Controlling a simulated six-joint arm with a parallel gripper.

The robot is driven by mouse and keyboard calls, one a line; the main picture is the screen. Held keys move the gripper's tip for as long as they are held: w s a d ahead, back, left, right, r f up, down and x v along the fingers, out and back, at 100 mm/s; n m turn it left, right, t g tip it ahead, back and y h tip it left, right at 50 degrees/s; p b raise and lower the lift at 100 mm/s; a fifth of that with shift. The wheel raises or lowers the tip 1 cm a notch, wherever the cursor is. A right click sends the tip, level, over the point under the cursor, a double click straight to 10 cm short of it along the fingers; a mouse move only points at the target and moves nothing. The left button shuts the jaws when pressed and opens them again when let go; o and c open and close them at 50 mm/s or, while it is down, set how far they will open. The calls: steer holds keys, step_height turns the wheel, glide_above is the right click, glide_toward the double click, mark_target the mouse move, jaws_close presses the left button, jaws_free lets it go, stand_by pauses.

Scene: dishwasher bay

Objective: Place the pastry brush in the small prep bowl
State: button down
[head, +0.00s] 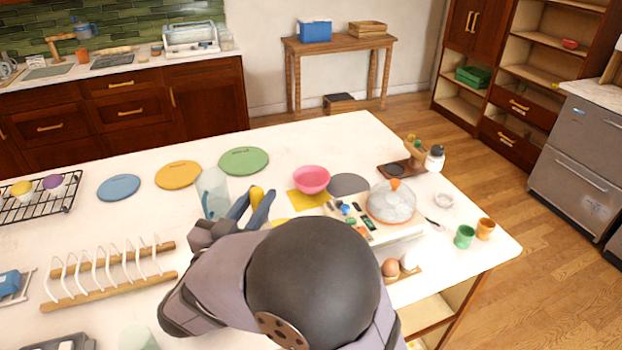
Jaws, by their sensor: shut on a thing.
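My gripper (252,203) is over the middle of the white counter, its blue-grey fingers pointing away from me. It is shut on a yellow thing (257,192), which I take to be the pastry brush; only its yellow part shows, and the arm hides the rest. A pink bowl (311,179), which looks like the small prep bowl, stands upright to the right of my gripper. It looks empty and is apart from the held thing.
A tall clear vessel (212,193) stands just left of my gripper. A yellow cloth (308,199) and a grey disc (348,184) lie beside the pink bowl. A tray with a clear dome (391,203) is to the right. Plates, including a green one (243,161), lie behind.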

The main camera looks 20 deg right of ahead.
steer(key=w+d+n+t+y+b, duration=0.1)
steer(key=w+d+n+y+b, duration=0.15)
steer(key=w, duration=1.05)
steer(key=w+d+t+y+b, duration=0.1)
steer(key=w+d+b, duration=0.1)
steer(key=w+d, duration=0.65)
steer(key=w+d+t+y+b, duration=0.1)
steer(key=w+d+b, duration=0.3)
steer(key=d, duration=0.8)
step_height(320, 180, down, 14)
steer(key=w+p, duration=0.1)
steer(key=p, duration=0.2)
steer(key=shift+n+p, duration=0.35)
steer(key=shift+n, duration=0.1)
steer(key=shift+a+f+b, duration=0.1)
steer(key=shift+f+b, duration=0.6)
steer(key=shift+b, duration=0.05)
steer(key=c, duration=1.5)
jaws_free()
steer(key=shift+r, duration=0.15)
